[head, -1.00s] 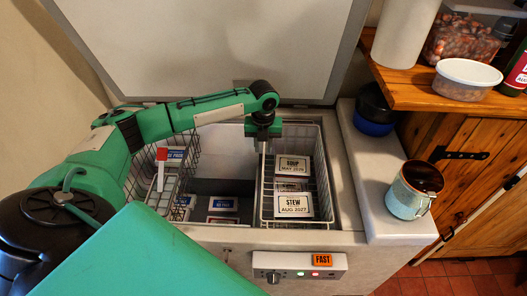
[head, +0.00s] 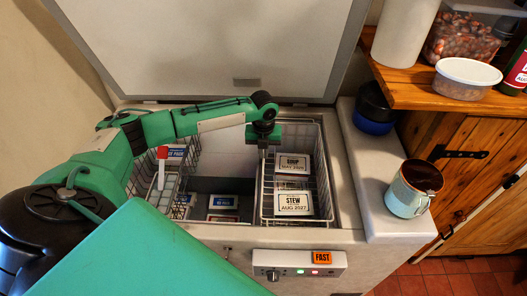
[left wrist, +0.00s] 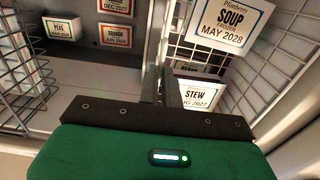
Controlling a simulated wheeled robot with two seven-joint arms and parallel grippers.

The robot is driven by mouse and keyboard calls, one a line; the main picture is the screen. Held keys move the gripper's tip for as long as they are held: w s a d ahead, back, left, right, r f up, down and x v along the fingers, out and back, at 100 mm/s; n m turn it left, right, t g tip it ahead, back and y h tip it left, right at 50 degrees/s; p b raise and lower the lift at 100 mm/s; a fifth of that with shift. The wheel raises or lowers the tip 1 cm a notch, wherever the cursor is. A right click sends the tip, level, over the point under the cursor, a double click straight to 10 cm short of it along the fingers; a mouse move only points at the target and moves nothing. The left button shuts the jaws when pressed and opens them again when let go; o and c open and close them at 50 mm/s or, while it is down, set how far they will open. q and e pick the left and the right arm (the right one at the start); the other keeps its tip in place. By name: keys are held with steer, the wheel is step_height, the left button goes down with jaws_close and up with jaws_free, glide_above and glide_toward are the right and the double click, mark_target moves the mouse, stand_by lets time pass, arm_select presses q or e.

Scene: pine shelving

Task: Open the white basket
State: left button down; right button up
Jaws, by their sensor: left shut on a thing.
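The white wire basket (head: 327,190) hangs in the right part of the open chest freezer. It holds a soup pack (head: 293,164) and a stew pack (head: 293,203). My left gripper (head: 263,150) points down at the basket's left side, toward its far end, and is shut on its wire rim. In the left wrist view the fingers (left wrist: 160,85) stand beside the basket's white mesh (left wrist: 275,78); the exact grip point is partly hidden by the fingers. My right gripper is not in view.
A darker wire basket (head: 130,185) hangs at the freezer's left. Between the baskets the freezer well is open, with labelled packs (head: 223,202) on its floor. The lid (head: 215,50) stands raised behind. A mug (head: 413,190) and dark bowl (head: 373,110) stand on the right ledge.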

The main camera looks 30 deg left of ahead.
arm_select(q)
steer(key=shift+a, duration=0.1)
steer(key=s+a+p, duration=0.2)
steer(key=s+a, duration=0.4)
steer(key=a, duration=0.4)
steer(key=s+a+p, duration=0.3)
steer(key=s+a, duration=0.3)
steer(key=a, duration=0.4)
steer(key=shift+s+a+p, duration=0.15)
steer(key=shift+s+p, duration=0.05)
steer(key=shift+p, duration=0.15)
steer(key=shift+r, duration=0.1)
steer(key=c, duration=1.6)
jaws_free()
step_height(320, 180, up, 14)
steer(key=b, duration=0.2)
steer(key=shift+b, duration=0.3)
